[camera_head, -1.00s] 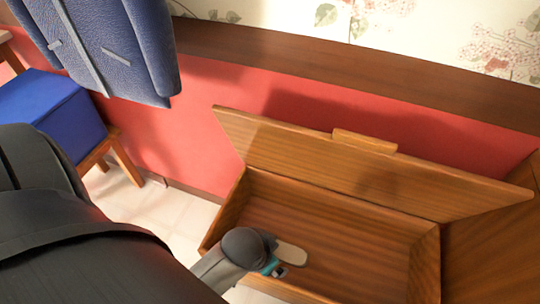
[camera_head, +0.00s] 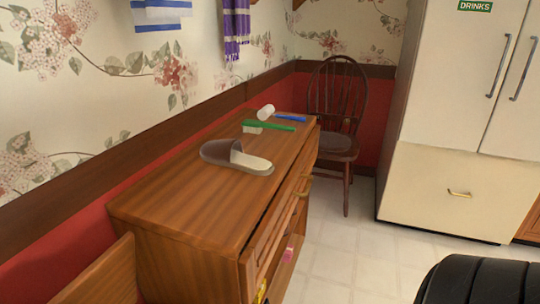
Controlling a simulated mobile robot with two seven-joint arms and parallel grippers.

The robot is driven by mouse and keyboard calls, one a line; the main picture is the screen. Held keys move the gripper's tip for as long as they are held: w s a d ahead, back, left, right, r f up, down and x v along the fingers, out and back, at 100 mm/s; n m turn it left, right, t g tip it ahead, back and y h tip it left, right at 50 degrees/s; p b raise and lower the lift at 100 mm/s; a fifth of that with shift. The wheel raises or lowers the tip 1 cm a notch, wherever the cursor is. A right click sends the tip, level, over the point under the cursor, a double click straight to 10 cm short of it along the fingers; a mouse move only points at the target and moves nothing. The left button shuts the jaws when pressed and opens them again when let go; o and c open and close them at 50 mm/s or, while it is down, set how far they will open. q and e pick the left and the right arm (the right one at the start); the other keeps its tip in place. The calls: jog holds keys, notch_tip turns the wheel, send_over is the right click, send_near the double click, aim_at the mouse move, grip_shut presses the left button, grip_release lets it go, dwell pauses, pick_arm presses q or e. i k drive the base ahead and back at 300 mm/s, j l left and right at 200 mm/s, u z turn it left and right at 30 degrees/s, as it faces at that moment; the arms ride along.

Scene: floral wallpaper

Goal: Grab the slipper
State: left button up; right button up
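A slipper (camera_head: 247,160) with a brown strap and a beige and brown sole lies on top of a wooden dresser (camera_head: 190,195), near the middle of its top. Nothing is touching it from above. Neither of my grippers shows in the head view now. A black ribbed part at the lower right looks like part of my own arm.
The dresser front is partly open. A dark chair (camera_head: 338,140) and a fridge (camera_head: 455,190) stand beyond. Tiled floor (camera_head: 335,255) is clear at right.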

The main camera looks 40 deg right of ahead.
aim_at(228, 153)
jog(key=z, duration=1.15)
jog(key=i+l, duration=0.15)
jog(key=l, duration=0.25)
